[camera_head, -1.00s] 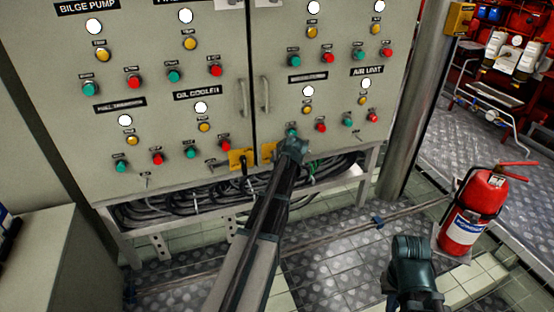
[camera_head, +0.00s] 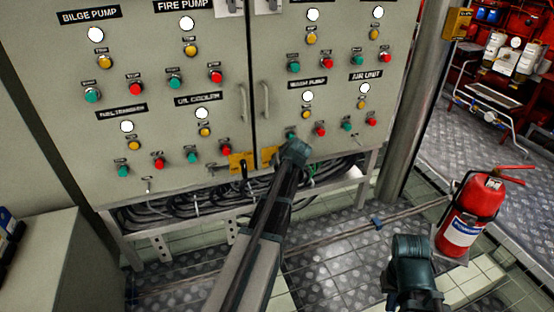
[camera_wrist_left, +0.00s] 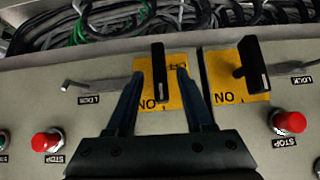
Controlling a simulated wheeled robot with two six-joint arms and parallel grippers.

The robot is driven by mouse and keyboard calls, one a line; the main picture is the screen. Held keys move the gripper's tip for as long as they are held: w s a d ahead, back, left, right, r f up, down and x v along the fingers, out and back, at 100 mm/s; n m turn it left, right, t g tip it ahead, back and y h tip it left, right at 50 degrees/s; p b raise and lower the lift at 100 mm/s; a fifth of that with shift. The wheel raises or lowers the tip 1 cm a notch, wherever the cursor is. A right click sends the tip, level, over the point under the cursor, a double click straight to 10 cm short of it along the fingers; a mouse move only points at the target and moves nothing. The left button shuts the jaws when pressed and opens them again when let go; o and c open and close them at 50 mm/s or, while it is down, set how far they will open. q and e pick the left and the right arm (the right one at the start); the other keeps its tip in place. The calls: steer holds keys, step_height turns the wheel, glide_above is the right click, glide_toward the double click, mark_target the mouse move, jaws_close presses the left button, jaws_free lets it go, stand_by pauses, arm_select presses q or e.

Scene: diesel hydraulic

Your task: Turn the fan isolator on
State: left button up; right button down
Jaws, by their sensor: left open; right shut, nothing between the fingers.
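Two black isolator handles on yellow plates sit at the bottom edge of the grey cabinet. In the left wrist view, which shows them upside down, one handle (camera_wrist_left: 159,78) is between the fingers of my left gripper (camera_wrist_left: 160,74), which is open; contact cannot be told. The other handle (camera_wrist_left: 253,66) stands beside it on its own plate (camera_wrist_left: 225,85). In the head view, the left plate (camera_head: 237,165) is clear, and the right plate (camera_head: 268,156) is partly hidden by my left gripper. I cannot read which is the fan isolator. My right gripper (camera_head: 411,268) is shut and empty, away from the cabinet.
Green and red push buttons, such as a red stop button (camera_wrist_left: 290,121), flank the isolators. Black cables (camera_head: 190,205) run below the cabinet. A steel pillar (camera_head: 408,100) and a red fire extinguisher (camera_head: 468,215) stand to the right.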

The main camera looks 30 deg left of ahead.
arm_select(q)
steer(key=p+v, duration=0.6)
steer(key=v, duration=0.4)
steer(key=shift+d, duration=0.2)
steer(key=shift+s+r, duration=0.15)
steer(key=s+d, duration=0.5)
steer(key=d, duration=0.1)
stand_by(0.6)
